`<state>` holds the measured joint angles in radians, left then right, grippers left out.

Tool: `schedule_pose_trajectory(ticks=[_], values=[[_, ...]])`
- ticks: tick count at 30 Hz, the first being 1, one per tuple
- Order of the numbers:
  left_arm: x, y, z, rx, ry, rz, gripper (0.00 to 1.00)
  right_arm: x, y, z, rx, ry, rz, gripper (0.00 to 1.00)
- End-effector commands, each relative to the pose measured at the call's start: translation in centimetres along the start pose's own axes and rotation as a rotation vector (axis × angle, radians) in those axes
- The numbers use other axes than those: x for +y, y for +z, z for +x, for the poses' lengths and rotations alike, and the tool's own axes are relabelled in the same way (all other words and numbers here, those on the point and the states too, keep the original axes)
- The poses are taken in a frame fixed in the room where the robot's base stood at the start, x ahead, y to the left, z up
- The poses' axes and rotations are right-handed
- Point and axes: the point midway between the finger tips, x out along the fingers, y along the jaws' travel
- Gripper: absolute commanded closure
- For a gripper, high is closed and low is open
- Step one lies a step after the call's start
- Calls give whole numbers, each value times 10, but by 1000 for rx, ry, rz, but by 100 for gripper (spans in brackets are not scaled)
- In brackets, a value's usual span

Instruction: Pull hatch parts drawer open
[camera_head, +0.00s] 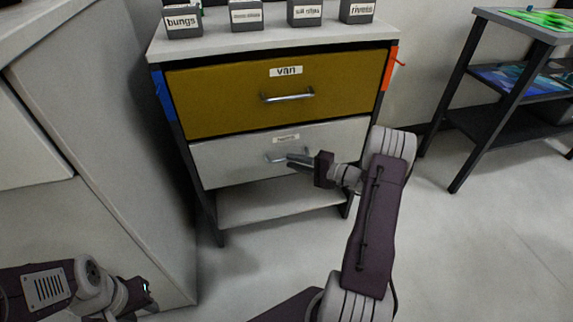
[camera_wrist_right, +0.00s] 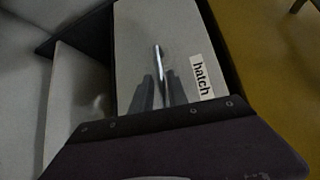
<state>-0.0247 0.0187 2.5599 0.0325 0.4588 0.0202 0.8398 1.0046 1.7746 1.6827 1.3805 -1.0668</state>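The hatch parts drawer is the pale lower drawer (camera_head: 230,165) of the cabinet. Its label (camera_wrist_right: 202,76) reads "hatch" in the right wrist view. Its metal handle (camera_head: 276,158) shows in the head view and as a thin bar (camera_wrist_right: 158,58) in the wrist view. My right gripper (camera_head: 292,160) is at the handle, with the bar between its close-set fingers (camera_wrist_right: 158,92); it looks shut on it. I cannot tell whether the drawer front stands out from the cabinet. My left gripper (camera_head: 146,290) is low at left, far from the drawer, its fingers unclear.
The ochre "van" drawer (camera_head: 230,95) sits above, with its own handle (camera_head: 288,97). Several labelled bins (camera_head: 246,15) stand on the cabinet top (camera_head: 225,42). A grey cabinet (camera_head: 100,130) stands at left and a dark shelf rack (camera_head: 490,125) at right. The floor (camera_head: 470,250) at right is clear.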

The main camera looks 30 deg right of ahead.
Motion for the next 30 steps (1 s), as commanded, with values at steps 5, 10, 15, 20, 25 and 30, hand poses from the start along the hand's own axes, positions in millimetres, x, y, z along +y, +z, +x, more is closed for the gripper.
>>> schedule_pose_trajectory(ticks=[5, 10, 15, 20, 25, 30], values=[[0, 2, 13, 0, 0, 0, 64, 2, 0, 26, -2, 0, -3, 80], [0, 2, 14, 0, 0, 0, 64, 0, 0, 32, 0, 0, 0, 80], [0, 2, 14, 0, 0, 0, 64, -1, 0, 32, 0, 0, 0, 83], [0, 2, 14, 0, 0, 0, 64, 0, 0, 32, 0, 0, 0, 100], [0, 2, 14, 0, 0, 0, 64, 0, 0, 32, 0, 0, -1, 100], [0, 2, 14, 0, 0, 0, 64, 0, 0, 32, -1, 0, 0, 100]])
